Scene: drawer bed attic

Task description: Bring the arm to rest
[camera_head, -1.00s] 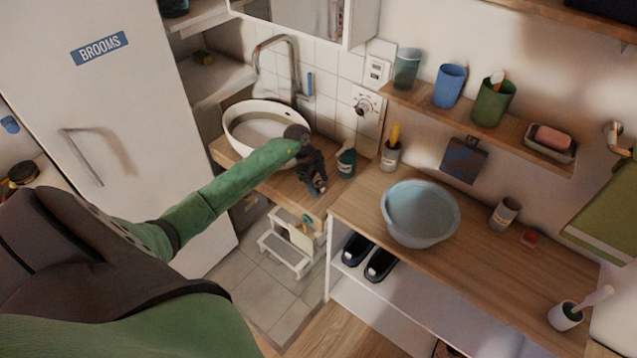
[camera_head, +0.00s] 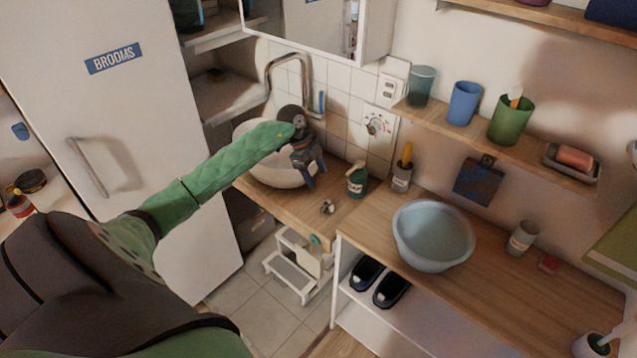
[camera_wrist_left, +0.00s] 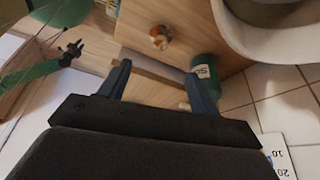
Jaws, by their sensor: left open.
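My left gripper (camera_head: 316,178) is open and empty, with its fingers pointing down in front of the white basin (camera_head: 246,128) and above the small wooden counter (camera_head: 285,207). Its two fingers also show in the left wrist view (camera_wrist_left: 158,80), with nothing held between them. A small object with brownish and pale parts (camera_head: 328,207) sits on the counter below the gripper, apart from it; it also shows in the left wrist view (camera_wrist_left: 160,37). A dark claw-like shape beside a green part (camera_wrist_left: 70,54), perhaps my right gripper, is at the upper left of that view, too small to read.
A green bottle (camera_head: 357,179) and a grey cup with a yellow item (camera_head: 402,170) stand right of the gripper. A light blue bowl (camera_head: 433,236) is on the longer counter. A tap (camera_head: 290,60) and mirror cabinet (camera_head: 310,25) are behind. A white step stool (camera_head: 292,264) stands below.

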